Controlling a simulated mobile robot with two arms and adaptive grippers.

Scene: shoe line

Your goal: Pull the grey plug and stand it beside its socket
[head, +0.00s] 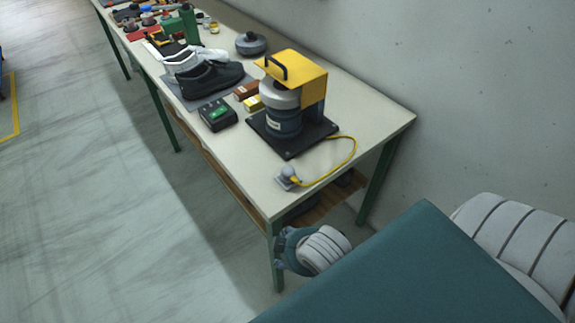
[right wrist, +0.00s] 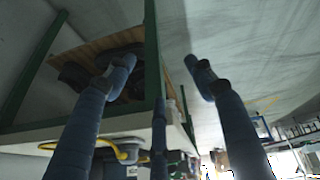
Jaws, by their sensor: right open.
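The grey plug (head: 287,171) sits on its small grey socket (head: 284,184) near the table's front corner, with a yellow cable (head: 345,160) running from it to the press. They appear joined, but the detail is too small to be sure. My right gripper (head: 280,250) is beside the front table leg, below the tabletop and apart from the plug. My left gripper is not in view.
The table edge (head: 245,190) and green front leg (head: 276,262) are close to my right gripper. A yellow-topped press (head: 284,122) stands behind the plug. A black-green box (head: 217,113), a black shoe (head: 210,79) and a lower shelf (head: 335,194) are nearby. Tabletop around the plug is clear.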

